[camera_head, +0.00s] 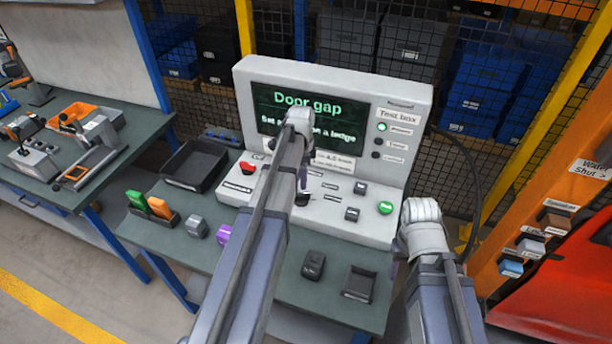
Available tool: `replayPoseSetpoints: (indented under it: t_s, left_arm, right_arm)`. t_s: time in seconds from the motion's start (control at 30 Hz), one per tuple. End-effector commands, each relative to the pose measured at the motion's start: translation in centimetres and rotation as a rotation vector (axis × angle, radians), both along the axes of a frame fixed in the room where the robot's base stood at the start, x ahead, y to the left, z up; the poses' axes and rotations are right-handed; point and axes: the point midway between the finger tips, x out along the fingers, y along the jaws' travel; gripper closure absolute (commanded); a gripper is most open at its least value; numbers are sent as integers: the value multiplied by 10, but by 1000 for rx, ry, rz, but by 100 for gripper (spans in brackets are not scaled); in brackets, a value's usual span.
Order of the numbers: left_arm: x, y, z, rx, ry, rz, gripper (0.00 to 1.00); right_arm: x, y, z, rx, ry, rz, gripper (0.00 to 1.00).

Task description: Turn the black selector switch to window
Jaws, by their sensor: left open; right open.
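The test box (405,100) is a pale console with a sloped control panel (375,232). Dark square-looking controls sit on the panel's right half, one higher (360,188) and one lower (352,214). I cannot tell which is the black selector switch, nor read its position; the labels are too small. My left arm crosses the middle of the panel and hides part of it. Dark parts of my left gripper (303,190) show beside the arm, over the panel; contact cannot be told. My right arm is at the panel's right edge; its gripper is hidden.
The screen (290,108) reads "Door gap", with a partly hidden line below. A red button (246,168) and a green button (385,208) flank the panel. A black tray (194,165), coloured blocks (160,208) and small dark parts (313,264) lie on the green table.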

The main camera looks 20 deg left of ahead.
Motion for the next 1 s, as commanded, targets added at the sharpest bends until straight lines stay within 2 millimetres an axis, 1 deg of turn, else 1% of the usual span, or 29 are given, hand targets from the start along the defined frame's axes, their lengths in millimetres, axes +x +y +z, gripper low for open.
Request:
replayPoseSetpoints:
  t_s: [0.07,0.27,0.37,0.57,0.9,1.0]
  left_arm:
    - [2,5,2,-2,-1,-8,45]
    - [1,4,-2,-1,-2,-11,45]
    - [1,4,-7,-1,-2,-11,45]
    - [1,4,-27,-1,-2,-11,45]
    - [1,4,-70,-1,-2,-10,45]
    - [1,4,-76,-1,-2,-10,45]
  right_arm:
    - [0,0,2,0,0,0,50]
    - [0,0,-2,0,0,0,50]
    - [0,0,-8,0,0,0,50]
    - [0,0,-27,0,0,-1,50]
    - [0,0,-70,0,0,-2,50]
    - [0,0,-76,0,0,-2,50]
